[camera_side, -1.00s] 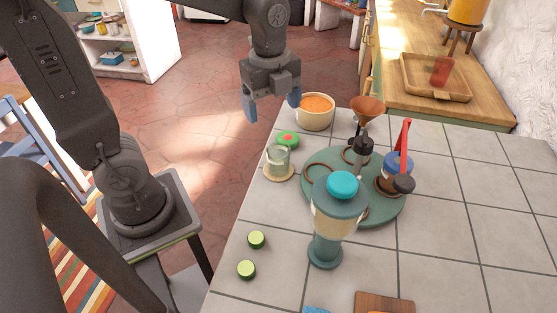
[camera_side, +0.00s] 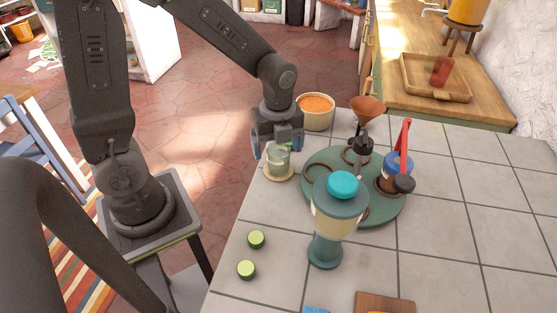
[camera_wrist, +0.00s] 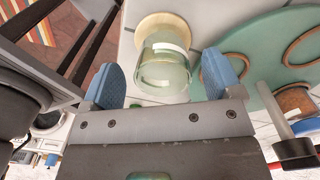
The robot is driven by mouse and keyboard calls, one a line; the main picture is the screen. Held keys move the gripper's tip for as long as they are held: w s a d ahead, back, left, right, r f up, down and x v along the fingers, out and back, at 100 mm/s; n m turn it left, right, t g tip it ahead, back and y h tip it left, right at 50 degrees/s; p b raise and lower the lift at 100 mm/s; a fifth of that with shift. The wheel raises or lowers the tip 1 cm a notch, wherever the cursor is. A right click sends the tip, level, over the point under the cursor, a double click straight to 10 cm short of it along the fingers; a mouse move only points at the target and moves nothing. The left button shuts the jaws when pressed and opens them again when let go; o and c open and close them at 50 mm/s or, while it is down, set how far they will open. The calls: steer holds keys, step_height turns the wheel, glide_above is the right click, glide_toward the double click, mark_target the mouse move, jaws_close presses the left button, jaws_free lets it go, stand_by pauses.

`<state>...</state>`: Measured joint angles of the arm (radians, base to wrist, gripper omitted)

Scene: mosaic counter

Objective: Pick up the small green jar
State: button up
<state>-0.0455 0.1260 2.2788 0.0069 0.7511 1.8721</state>
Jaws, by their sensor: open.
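The small green jar (camera_side: 279,163) is a see-through, pale green glass vessel. It stands upright on a round tan coaster (camera_side: 277,176) near the left edge of the tiled counter. My gripper (camera_side: 277,150) is open and pointing down at the jar, with its blue fingers on either side of it in the side view. In the wrist view the jar (camera_wrist: 163,65) shows between the two spread fingers of my gripper (camera_wrist: 163,75), with a gap at each side. The gripper holds nothing. Part of the jar's upper end is hard to separate from the gripper in the side view.
A round green tray (camera_side: 380,212) with brown rings lies right of the jar. A teal-lidded grinder (camera_side: 337,225) stands in front. An orange-filled bowl (camera_side: 317,112) is behind the gripper. Two small green discs (camera_side: 256,239) lie at the front left, where the counter is mostly clear.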

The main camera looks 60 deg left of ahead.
mark_target(278, 159)
step_height(278, 159, down, 4)
steer(key=shift+d+r, duration=0.15)
steer(key=c, duration=1.1)
